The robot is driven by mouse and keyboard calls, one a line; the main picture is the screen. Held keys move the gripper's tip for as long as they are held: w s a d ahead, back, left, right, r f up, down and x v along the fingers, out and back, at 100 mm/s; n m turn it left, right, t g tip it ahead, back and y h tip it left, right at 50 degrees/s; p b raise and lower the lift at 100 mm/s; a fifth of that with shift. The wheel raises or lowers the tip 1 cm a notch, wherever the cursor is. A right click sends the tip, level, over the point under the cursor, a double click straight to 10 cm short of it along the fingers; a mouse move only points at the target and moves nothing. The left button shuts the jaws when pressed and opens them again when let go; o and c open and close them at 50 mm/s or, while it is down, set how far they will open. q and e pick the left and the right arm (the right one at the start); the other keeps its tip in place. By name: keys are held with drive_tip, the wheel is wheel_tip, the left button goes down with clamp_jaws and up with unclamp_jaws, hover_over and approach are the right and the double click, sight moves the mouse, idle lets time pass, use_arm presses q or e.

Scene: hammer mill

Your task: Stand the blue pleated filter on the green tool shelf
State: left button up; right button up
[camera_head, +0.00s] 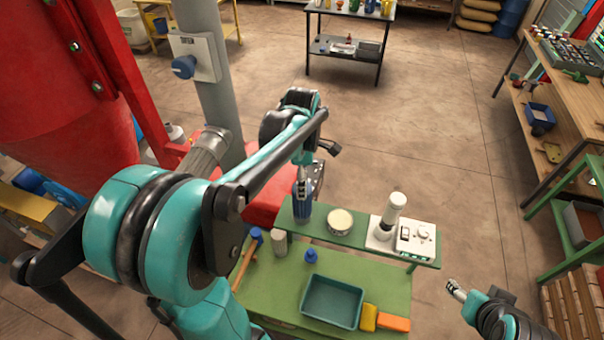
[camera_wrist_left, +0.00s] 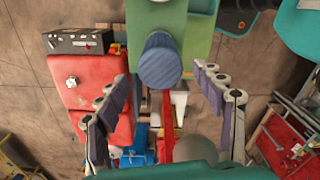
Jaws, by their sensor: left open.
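The blue pleated filter (camera_head: 303,211) is upright at the left end of the raised green tool shelf (camera_head: 345,236). In the left wrist view, the filter (camera_wrist_left: 160,62) shows its round blue top at the near end of the green shelf (camera_wrist_left: 173,20). My left gripper (camera_head: 303,183) is just above the filter in the head view. In the left wrist view its fingers (camera_wrist_left: 164,100) are spread wide on both sides, with gaps to the filter. The filter's base is hard to make out. My right gripper (camera_head: 456,289) is at the lower right, away from the shelf; its jaws are too small to judge.
A round tin (camera_head: 340,221) and a white device (camera_head: 413,240) share the shelf. Below, the green bench (camera_head: 382,285) holds a teal tray (camera_head: 332,301), an orange block (camera_head: 393,322) and small bottles. A grey post (camera_head: 214,90) and red machine stand left. Open floor lies beyond.

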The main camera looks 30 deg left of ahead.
use_arm(q)
drive_tip(key=shift+r, duration=0.85)
drive_tip(key=s+d+m+t, duration=0.3)
drive_tip(key=s+d+m, duration=0.2)
drive_tip(key=m, duration=0.6)
drive_tip(key=s+d+m+t, duration=0.4)
drive_tip(key=s+d+m, duration=0.1)
drive_tip(key=m, duration=0.7)
drive_tip(key=shift+s+d+r+m, duration=0.2)
drive_tip(key=shift+s+r+m, duration=0.05)
drive_tip(key=shift+m, duration=0.05)
drive_tip(key=shift+f, duration=0.15)
wheel_tip(320, 180, down, 22)
drive_tip(key=b, duration=2.2)
drive_tip(key=shift+f, duration=0.1)
